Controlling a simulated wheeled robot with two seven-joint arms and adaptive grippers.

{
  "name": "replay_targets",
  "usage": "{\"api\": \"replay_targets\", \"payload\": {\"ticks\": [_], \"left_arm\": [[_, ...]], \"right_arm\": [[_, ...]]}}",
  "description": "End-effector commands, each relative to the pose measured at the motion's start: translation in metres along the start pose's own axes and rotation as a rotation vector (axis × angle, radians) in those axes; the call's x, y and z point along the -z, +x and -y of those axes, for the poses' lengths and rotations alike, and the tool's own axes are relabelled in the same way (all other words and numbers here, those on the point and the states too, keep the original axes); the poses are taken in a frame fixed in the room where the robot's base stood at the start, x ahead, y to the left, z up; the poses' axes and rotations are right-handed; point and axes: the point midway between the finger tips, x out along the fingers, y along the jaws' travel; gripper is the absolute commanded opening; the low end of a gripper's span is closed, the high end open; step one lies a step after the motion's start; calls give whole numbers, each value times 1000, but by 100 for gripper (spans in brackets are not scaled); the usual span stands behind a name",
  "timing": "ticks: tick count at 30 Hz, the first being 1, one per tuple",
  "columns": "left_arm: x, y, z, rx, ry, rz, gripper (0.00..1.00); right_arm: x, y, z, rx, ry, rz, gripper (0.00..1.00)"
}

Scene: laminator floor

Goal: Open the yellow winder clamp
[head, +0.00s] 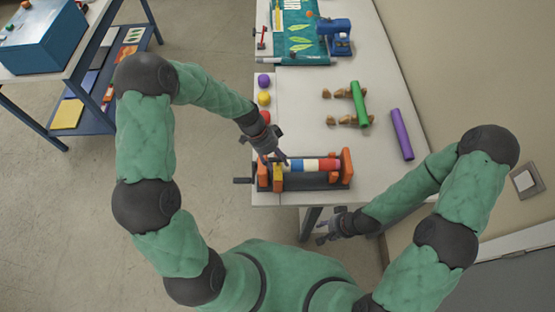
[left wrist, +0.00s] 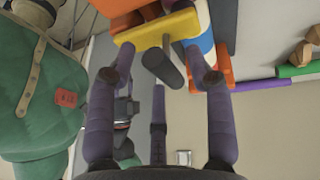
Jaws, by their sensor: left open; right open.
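The winder (head: 318,182) stands at the table's near edge, with orange end blocks and a roll banded in blue, white and red. Its yellow clamp (head: 278,177) is at the left part of the winder. My left gripper (head: 274,158) is open just above the clamp. In the left wrist view the yellow clamp (left wrist: 160,31) is a bar with a dark handle (left wrist: 164,68) projecting between my spread fingertips (left wrist: 160,58). I cannot tell whether any finger touches it. My right gripper (head: 322,235) is open and empty, low beside the table's near edge.
Purple, yellow and red balls (head: 264,98) line the table's left edge. A green roll (head: 360,104) lies across brown supports; a purple roll (head: 402,134) lies to its right. A blue press (head: 335,37) stands farther back. A wall borders the right side.

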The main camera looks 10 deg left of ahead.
Motion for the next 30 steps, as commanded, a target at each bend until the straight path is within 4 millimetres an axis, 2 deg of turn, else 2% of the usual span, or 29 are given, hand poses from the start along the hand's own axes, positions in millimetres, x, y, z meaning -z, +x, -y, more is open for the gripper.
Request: {"api": "replay_targets", "payload": {"ticks": [5, 12, 13, 18, 25, 30], "left_arm": [[0, 9, 0, 1, 0, 0, 53], [0, 9, 0, 2, 0, 0, 53], [0, 9, 0, 2, 0, 0, 50], [0, 9, 0, 2, 0, 0, 2], [0, 9, 1, 4, 1, 0, 0], [3, 8, 9, 26, 11, 0, 0]], "right_arm": [[0, 0, 0, 0, 0, 0, 42], [0, 0, 0, 0, 0, 0, 42], [0, 0, 0, 0, 0, 0, 42], [0, 0, 0, 0, 0, 0, 42], [0, 0, 0, 0, 0, 0, 42], [0, 6, -2, 0, 0, 0, 42]]}}
